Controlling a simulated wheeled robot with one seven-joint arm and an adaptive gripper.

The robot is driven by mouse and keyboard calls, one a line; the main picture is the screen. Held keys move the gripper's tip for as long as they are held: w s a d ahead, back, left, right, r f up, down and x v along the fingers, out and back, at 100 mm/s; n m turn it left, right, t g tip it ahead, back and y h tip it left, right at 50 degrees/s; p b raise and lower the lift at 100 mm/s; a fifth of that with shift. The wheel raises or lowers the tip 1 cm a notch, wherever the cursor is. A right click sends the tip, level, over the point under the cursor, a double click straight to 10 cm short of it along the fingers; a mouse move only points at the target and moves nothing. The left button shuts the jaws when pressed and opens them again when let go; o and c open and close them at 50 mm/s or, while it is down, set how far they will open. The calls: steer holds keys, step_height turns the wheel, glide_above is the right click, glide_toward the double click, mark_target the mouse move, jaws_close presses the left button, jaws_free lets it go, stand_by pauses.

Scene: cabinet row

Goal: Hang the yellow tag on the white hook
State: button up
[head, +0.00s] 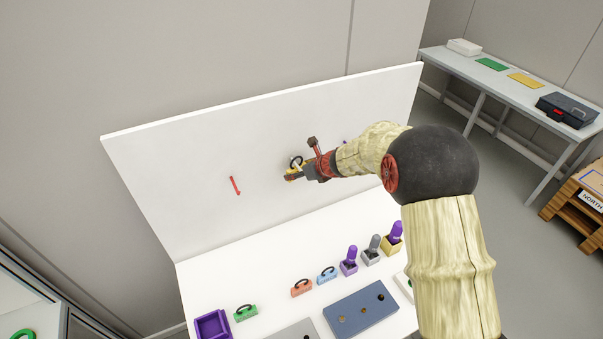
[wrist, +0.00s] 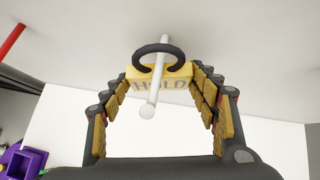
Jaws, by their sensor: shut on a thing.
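The yellow tag (wrist: 160,79), lettered HOLD, has a black ring (wrist: 176,56) on top. My gripper (wrist: 160,86) is shut on the tag, with a finger at each side. The white hook (wrist: 154,92) is a peg with a round end coming out of the white board. In the wrist view the ring's top crosses the peg near its base, and the peg's end lies before the tag, so the ring appears to be around the peg. In the head view my gripper (head: 300,174) holds the tag (head: 292,177) close to the board; the white hook cannot be made out there.
A red hook (head: 235,186) is on the board (head: 190,165) to the left. The shelf below holds a purple bin (head: 212,325), green, orange and blue tags, several coloured blocks with posts, and a blue-grey block (head: 361,309) with holes.

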steer(key=shift+w+a+f+b, duration=0.15)
steer(key=shift+w+f+b, duration=0.2)
steer(key=shift+f, duration=0.2)
steer(key=shift+w+a+f+b, duration=0.1)
steer(key=shift+w+f+b, duration=0.2)
steer(key=shift+f, duration=0.25)
steer(key=o, duration=0.9)
steer(key=v, duration=1.2)
